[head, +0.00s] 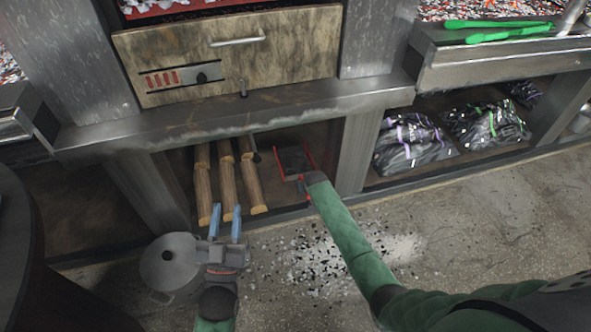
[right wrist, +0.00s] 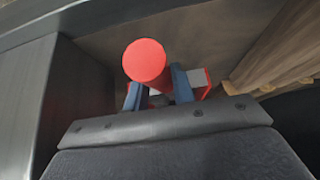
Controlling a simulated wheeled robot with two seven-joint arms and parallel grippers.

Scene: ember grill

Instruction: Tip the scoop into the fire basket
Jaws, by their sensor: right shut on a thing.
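The scoop (head: 292,160), a dark pan with red sides, is inside the open bay under the grill in the head view. My right gripper (head: 305,183) reaches into that bay and is shut on its handle. In the right wrist view the round red handle end (right wrist: 148,62) shows between the blue fingers of the gripper (right wrist: 157,90); the pan is mostly hidden there. I cannot tell what the scoop holds. My left gripper (head: 225,212) is open and empty, in front of the logs. I cannot identify the fire basket for certain; a glowing ember bed (head: 165,4) shows at the top edge.
Several logs (head: 228,180) lie left of the scoop. A metal post (head: 357,150) stands at its right, and a stone ledge (head: 240,120) runs above. Charcoal bags (head: 410,142) fill the right bay. Black and white debris (head: 310,262) covers the floor. Green tongs (head: 500,30) lie upper right.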

